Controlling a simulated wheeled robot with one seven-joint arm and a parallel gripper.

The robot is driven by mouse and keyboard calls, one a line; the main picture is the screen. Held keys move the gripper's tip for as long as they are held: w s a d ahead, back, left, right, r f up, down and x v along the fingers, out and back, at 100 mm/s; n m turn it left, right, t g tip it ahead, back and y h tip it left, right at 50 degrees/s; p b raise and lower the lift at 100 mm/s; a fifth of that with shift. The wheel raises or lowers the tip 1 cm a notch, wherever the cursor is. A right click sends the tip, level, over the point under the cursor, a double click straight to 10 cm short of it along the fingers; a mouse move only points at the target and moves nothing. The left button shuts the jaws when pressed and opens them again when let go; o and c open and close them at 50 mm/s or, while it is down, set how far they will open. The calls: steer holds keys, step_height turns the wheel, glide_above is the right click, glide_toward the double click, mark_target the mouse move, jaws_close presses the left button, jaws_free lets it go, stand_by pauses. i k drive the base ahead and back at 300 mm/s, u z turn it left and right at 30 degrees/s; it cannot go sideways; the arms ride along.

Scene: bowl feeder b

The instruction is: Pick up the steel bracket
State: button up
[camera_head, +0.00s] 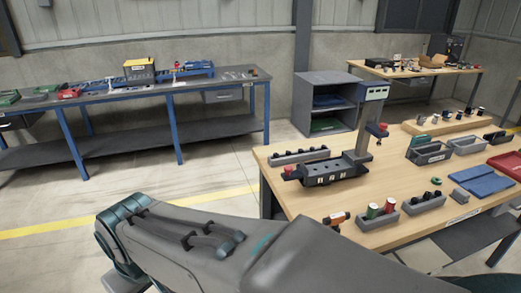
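I cannot make out the steel bracket for certain. Several small greyish parts (238,75) lie at the right end of the far left bench (150,93), too small to tell apart. My gripper is not in view. Only links of my arm show, across the bottom foreground, and they hide part of the floor and the near side of the wooden table (300,205).
Open floor (215,170) lies between the bench and table.

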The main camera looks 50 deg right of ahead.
mark_target(346, 162)
steer(key=i, duration=0.65)
steer(key=z, duration=3.45)
steer(key=i, duration=0.5)
steer(key=z, duration=0.1)
